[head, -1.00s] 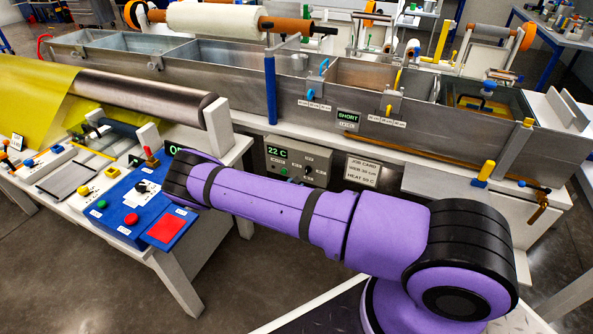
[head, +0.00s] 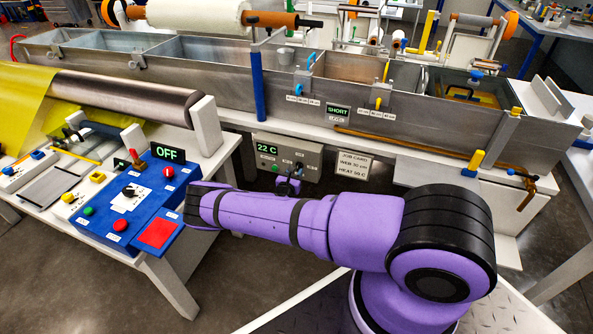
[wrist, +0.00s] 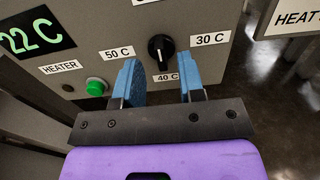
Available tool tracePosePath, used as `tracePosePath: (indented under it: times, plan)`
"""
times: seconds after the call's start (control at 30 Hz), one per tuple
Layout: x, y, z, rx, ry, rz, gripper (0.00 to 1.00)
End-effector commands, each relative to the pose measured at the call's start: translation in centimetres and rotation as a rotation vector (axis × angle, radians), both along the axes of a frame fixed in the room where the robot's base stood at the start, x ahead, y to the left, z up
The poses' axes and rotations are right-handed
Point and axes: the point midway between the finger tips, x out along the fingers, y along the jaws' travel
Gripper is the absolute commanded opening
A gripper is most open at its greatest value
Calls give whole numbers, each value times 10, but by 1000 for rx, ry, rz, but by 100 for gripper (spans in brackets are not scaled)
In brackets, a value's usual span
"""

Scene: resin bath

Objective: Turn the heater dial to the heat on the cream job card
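The grey heater panel (head: 312,158) is on the bath's front; its display reads 22 C. The wrist view shows its black heater dial (wrist: 160,48), with 50 C at left, 30 C at right and 40 C below. The dial's white mark looks roughly vertical; I cannot tell surely which label it points to. The cream job card (head: 353,166) right of the panel reads WEB 30 cm, HEAT 50 C. My gripper (wrist: 158,72) is open and empty, its blue fingers on either side of the dial's line, tips apparently just short of it. In the head view my gripper (head: 289,186) is at the panel.
A green button (wrist: 96,87) sits near the left finger. A blue control box (head: 130,205) with an OFF display (head: 168,153) stands left of my arm. The resin bath (head: 225,85) runs above the panel, with a SHORT sign (head: 338,110). Open floor lies below the panel.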

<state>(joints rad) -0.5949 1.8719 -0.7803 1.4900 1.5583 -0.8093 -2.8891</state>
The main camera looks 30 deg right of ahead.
Motion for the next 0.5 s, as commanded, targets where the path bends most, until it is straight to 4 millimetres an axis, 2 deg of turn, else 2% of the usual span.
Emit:
tracePosePath:
  times: [0.2, 0.5]
  plan:
    - [11, -14, 0, -1, 1, 1, 36]
    - [13, -16, 0, 1, 1, 0, 36]
